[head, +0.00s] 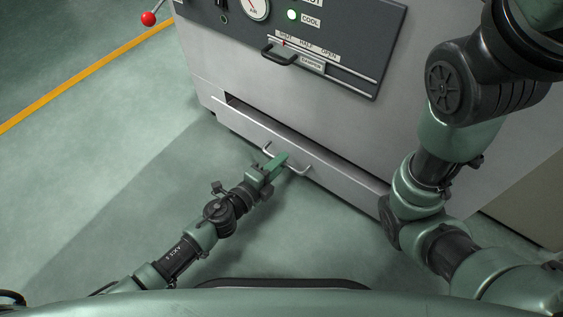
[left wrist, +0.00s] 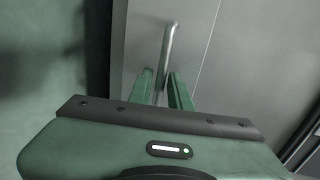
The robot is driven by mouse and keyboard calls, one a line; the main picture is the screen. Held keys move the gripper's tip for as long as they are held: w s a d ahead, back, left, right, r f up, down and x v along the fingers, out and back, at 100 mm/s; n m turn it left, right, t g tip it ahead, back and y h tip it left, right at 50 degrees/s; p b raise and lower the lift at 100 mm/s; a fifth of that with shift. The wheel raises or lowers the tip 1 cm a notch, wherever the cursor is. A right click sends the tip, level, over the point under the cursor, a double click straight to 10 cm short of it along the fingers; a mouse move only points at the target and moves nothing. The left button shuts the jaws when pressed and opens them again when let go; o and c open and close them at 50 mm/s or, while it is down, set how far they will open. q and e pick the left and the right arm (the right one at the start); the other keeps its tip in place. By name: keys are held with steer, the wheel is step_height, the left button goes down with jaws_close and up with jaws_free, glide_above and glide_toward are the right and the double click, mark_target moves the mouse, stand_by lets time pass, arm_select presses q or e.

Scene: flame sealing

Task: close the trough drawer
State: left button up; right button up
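The trough drawer (head: 335,182) is a grey front low on the machine. A dark gap along its upper edge shows that it stands a little out. Its bar handle (head: 298,171) also shows in the left wrist view (left wrist: 168,43). My left gripper (head: 280,160) is at the handle. In the left wrist view its green fingers (left wrist: 162,88) are close together on either side of the bar, and it looks shut on the handle. The exact contact is partly hidden between the fingers. My right gripper is not in view.
A red-knobbed lever (head: 149,18) sticks out at upper left. Open green floor (head: 100,160) lies left of the machine.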

arm_select(q)
steer(key=shift+w+d+f, duration=0.1)
steer(key=shift+w+d, duration=0.2)
steer(key=shift+w, duration=0.1)
jaws_close()
stand_by(1.2)
